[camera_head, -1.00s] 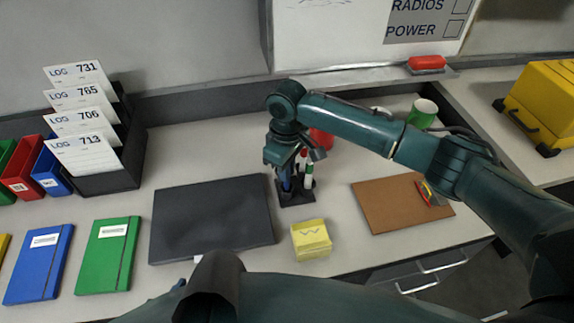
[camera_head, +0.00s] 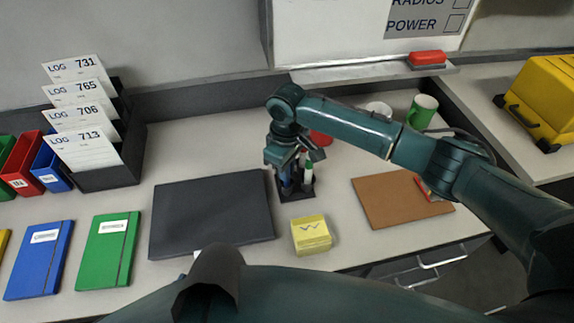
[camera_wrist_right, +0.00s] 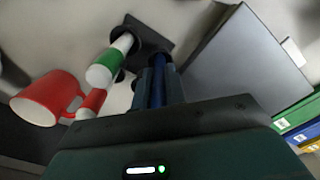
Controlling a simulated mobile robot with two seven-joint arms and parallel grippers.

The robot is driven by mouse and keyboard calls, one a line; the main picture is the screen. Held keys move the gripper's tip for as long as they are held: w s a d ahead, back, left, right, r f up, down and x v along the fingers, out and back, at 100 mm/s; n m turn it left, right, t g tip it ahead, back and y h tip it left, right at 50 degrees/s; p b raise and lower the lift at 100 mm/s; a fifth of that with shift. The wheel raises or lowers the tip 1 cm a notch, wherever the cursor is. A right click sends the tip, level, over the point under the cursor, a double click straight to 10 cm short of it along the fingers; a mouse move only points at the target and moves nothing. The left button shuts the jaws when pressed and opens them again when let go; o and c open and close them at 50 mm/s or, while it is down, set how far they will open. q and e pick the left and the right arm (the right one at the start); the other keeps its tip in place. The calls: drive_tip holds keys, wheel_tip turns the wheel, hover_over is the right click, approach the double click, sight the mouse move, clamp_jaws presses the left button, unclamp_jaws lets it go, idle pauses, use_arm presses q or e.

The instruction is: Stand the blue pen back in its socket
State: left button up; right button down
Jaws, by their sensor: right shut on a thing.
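My right gripper (camera_head: 288,181) is over the dark pen holder (camera_head: 306,197), pointing down. In the right wrist view it is shut on the blue pen (camera_wrist_right: 157,88), which runs between the fingers toward the holder (camera_wrist_right: 152,32). The pen's lower end is at a dark round socket; I cannot tell how deep it sits. A green-and-white pen (camera_wrist_right: 106,68) stands in another socket beside it, and a red-and-white pen (camera_wrist_right: 92,101) is close by. In the head view the gripper hides most of the blue pen. My left gripper is not in view.
A red mug (camera_wrist_right: 48,100) is behind the holder. A dark flat pad (camera_head: 212,218) lies to the left, a yellow note block (camera_head: 311,235) in front and a brown board (camera_head: 400,204) to the right. A green mug (camera_head: 421,111) stands farther back.

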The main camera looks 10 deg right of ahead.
drive_tip(key=shift+f, duration=0.35)
drive_tip(key=c, duration=1.4)
unclamp_jaws()
drive_tip(key=shift+o, duration=0.2)
